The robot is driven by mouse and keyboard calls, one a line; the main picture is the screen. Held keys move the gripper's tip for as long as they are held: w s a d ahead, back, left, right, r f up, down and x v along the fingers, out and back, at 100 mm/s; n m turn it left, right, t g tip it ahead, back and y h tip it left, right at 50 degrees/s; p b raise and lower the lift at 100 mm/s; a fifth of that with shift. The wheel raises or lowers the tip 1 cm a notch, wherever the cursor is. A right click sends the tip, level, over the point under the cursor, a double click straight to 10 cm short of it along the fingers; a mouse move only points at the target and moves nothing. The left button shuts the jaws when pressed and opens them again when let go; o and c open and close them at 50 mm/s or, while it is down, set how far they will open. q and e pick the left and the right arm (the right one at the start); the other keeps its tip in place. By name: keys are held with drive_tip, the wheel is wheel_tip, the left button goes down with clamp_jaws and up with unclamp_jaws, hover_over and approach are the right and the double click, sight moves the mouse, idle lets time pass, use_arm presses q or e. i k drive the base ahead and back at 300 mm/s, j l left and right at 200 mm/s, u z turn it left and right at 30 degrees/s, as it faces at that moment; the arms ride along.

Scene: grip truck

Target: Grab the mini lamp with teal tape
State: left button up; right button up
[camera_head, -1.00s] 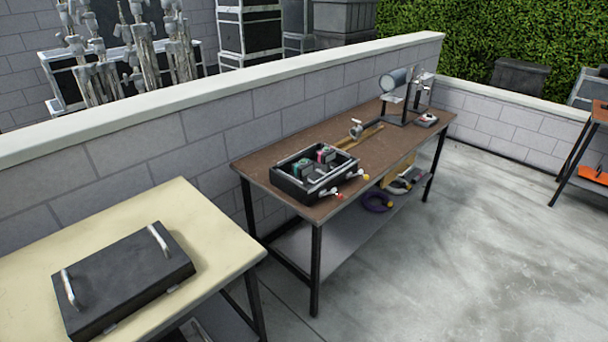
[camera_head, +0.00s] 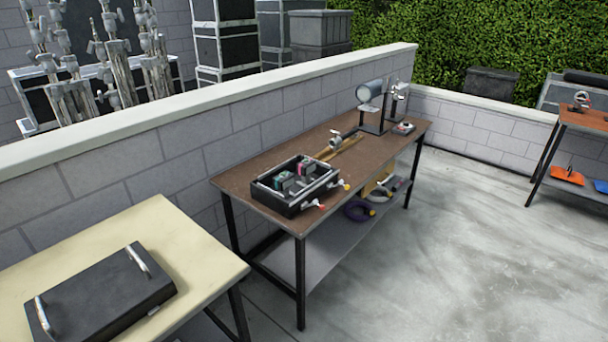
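On the brown table (camera_head: 229,179) stands an open black case (camera_head: 292,206) with small items in it. One item in the case has a teal part (camera_head: 281,174) and one beside it has a pink or red part (camera_head: 305,164). They are too small to tell whether they are mini lamps with tape. Small red-tipped and yellow-tipped pieces stick out at the case's right side. Neither of my grippers is in view.
A cream table (camera_head: 185,230) with a closed black case (camera_head: 100,296) is at the front left. A grey block wall (camera_head: 120,165) runs behind both tables. A lamp-like device (camera_head: 370,92) stands at the brown table's far end. Concrete floor (camera_head: 440,250) is clear on the right.

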sight(282, 184)
drive_tip(key=i+l+u, duration=0.3)
drive_tip(key=i+l, duration=0.8)
drive_tip(key=i+u, duration=0.1)
drive_tip(key=u, duration=0.65)
drive_tip(key=i+u, duration=0.15)
drive_tip(key=u, duration=0.25)
drive_tip(key=i, duration=0.25)
